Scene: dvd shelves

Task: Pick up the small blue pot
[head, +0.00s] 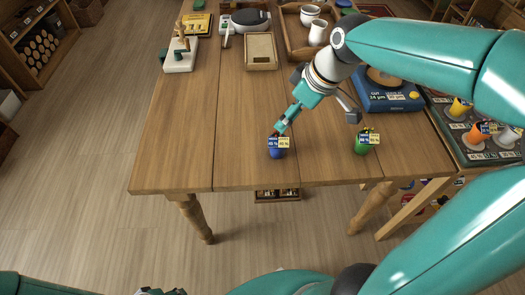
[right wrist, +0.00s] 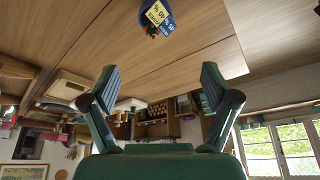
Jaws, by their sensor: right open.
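The small blue pot (head: 277,153) stands near the front edge of the table, with a plant and blue and yellow tags at its top. In the right wrist view the blue pot (right wrist: 155,14) shows at the top edge, partly cut off, beyond and between the fingers. My right gripper (head: 317,121) is open and empty above the table; one finger appears just above the blue pot in the head view, the other toward a green pot. Its spread fingers also fill the right wrist view (right wrist: 160,78). Dark parts, apparently of my left gripper (head: 161,291), barely show at the bottom edge.
The similar green pot (head: 362,147) stands to the right. A blue box (head: 390,102), a tray of cups (head: 473,150), a wooden crate (head: 292,40) and a framed board (head: 261,52) lie farther back or right. The table left of the blue pot is clear.

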